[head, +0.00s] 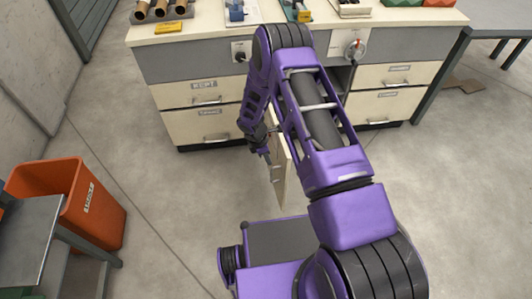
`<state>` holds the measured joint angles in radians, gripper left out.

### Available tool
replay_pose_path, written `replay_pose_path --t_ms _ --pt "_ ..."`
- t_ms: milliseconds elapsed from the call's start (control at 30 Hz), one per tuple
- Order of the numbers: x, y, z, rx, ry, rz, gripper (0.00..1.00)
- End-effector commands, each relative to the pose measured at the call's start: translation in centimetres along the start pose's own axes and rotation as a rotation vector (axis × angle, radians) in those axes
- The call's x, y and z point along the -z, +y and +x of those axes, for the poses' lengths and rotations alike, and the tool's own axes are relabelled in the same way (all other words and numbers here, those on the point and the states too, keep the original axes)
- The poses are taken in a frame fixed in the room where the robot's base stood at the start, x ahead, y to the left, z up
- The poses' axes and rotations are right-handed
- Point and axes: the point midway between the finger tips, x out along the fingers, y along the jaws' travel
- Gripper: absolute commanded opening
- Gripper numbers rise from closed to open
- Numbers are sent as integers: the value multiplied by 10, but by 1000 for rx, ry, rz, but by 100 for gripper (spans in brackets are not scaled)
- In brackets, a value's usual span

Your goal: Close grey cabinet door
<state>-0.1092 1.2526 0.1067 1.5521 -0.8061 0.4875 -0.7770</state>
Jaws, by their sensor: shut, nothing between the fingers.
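The cabinet door (281,185) stands open from the middle of the long counter cabinet (200,65), sticking out toward me. It looks pale cream rather than grey, and I see it nearly edge-on. A small handle (277,173) seems to be on its left side. My purple arm hides the door's hinge side and much of the cabinet opening.
Cream drawers (201,92) flank the opening on the left, with more drawers (393,76) on the right. An orange bin (72,200) and a grey table (28,235) stand at the left. The floor left of the door is clear.

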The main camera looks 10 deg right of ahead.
Motion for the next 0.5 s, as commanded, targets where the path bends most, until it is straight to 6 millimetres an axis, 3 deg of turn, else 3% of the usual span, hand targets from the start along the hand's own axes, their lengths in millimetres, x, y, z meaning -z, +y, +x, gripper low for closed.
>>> replay_pose_path --t_ms 167,300,500 --pt "0 -1 39 2 0 0 0" --pt "-24 0 40 -1 -1 3 0" --pt "-38 0 45 -1 -1 2 0"
